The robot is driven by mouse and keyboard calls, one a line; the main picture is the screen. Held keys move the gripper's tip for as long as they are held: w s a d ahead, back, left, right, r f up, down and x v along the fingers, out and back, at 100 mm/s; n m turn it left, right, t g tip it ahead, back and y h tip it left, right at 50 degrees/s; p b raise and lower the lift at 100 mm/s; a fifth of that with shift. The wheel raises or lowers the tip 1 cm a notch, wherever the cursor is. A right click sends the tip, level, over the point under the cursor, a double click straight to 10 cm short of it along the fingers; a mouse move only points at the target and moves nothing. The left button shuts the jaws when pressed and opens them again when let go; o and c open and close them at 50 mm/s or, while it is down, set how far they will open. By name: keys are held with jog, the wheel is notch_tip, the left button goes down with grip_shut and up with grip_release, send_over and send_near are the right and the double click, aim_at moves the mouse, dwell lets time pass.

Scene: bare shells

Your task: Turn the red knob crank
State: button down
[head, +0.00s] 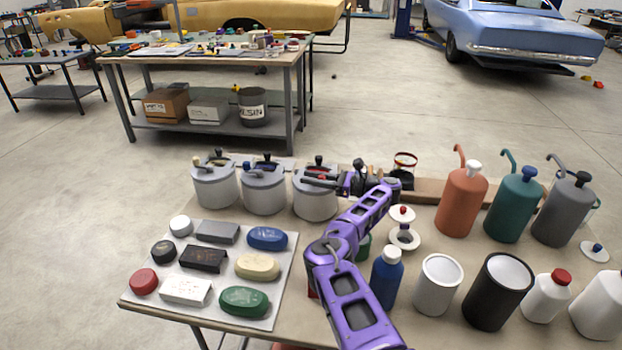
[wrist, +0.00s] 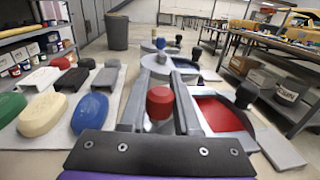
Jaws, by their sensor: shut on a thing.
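The red knob (wrist: 160,103) stands upright between the two grey fingers of my gripper (wrist: 168,68) in the wrist view. My gripper is shut on it. In the head view my gripper (head: 312,181) reaches in from the right over the top of the rightmost grey pot (head: 315,207) and hides the red knob. That pot's lid has a red patch (wrist: 218,116) and a separate black knob (wrist: 245,95). The crank arm under the red knob is mostly hidden by my fingers.
Two similar grey pots, one in the middle (head: 264,201) and one on the left (head: 215,189), stand in line beside it. A light board (head: 222,268) with soaps and blocks lies in front. Bottles, cups and pump jugs (head: 461,203) crowd the table's right side.

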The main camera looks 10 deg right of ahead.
jog(key=shift+w+r, duration=0.1)
jog(key=shift+r, duration=0.1)
jog(key=c, duration=1)
grip_release()
jog(key=o, duration=0.4)
jog(key=shift+f, duration=0.1)
notch_tip(320, 180, up, 10)
